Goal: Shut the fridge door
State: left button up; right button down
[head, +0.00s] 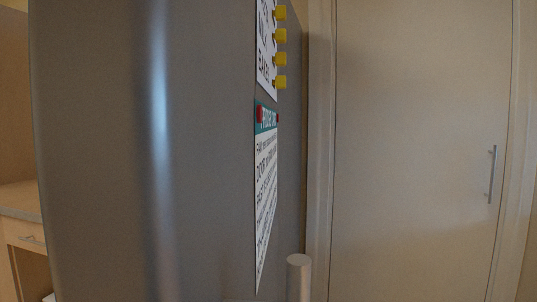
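The grey fridge (210,150) fills the left and middle of the head view, very close to me. A bright vertical highlight runs down its surface. I cannot tell from this view whether this surface is the door or the side, or how far the door stands open. A pale upright cylinder (299,262) shows at the bottom, beside the fridge's right part. It may be a handle, but its lower part is cut off. Neither of my grippers is in view.
Papers (266,190) hang on the fridge, held by yellow and red magnets (280,59). A closed beige door (415,150) with a vertical metal handle (492,175) stands at the right. A wooden counter with a drawer (24,236) shows at far left.

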aim_at(156, 128)
jog(key=k+l+u, duration=0.1)
jog(key=k, duration=1.15)
